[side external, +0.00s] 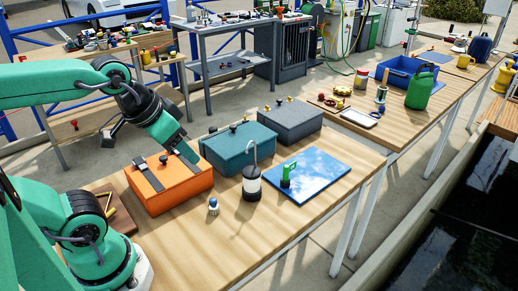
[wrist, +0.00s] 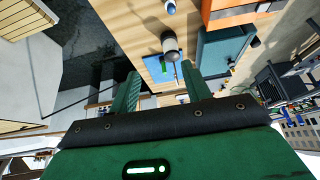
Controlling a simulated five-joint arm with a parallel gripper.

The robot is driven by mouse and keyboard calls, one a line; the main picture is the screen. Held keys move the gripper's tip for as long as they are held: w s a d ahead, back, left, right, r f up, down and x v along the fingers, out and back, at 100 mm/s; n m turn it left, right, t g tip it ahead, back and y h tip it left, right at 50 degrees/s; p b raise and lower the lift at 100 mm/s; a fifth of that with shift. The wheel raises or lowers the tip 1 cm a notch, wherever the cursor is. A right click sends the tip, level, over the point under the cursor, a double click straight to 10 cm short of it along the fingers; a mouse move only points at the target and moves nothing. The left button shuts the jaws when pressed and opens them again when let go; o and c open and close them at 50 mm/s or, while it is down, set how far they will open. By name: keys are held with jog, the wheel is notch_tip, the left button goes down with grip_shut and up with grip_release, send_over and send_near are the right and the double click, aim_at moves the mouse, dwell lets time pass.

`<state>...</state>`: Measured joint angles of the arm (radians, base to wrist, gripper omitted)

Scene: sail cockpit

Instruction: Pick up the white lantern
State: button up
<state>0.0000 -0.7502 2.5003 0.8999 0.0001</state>
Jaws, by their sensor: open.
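The white lantern (side external: 252,184) stands upright on the wooden table in the side view, with a pale body, dark top and base, and a tall wire handle. In the wrist view the lantern (wrist: 171,46) shows above and between my fingers, beyond their tips. My gripper (side external: 189,154) is above the orange box, left of the lantern and apart from it. In the wrist view my gripper (wrist: 158,72) has its two green fingers spread, with nothing held between them.
The orange box (side external: 168,190), teal box (side external: 238,150) and grey box (side external: 291,122) line the table's back. A blue glossy panel (side external: 318,174) with a green-handled tool (side external: 286,175) lies right of the lantern. A small white-and-blue item (side external: 213,206) stands left. The table front is clear.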

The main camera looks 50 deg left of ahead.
jog(key=c, duration=0.4)
jog(key=shift+w, duration=0.1)
jog(key=w+f+m+g, duration=0.1)
jog(key=w, duration=0.5)
jog(key=w+a+f+m+g, duration=0.1)
jog(key=w+m+g, duration=0.1)
jog(key=w, duration=0.5)
jog(key=w+a+f+m+g, duration=0.1)
jog(key=w+f+m+g, duration=0.1)
jog(key=w, duration=0.5)
jog(key=shift+w, duration=0.1)
jog(key=shift+w+f, duration=0.3)
jog(key=shift+w, duration=0.1)
jog(key=shift+f, duration=0.15)
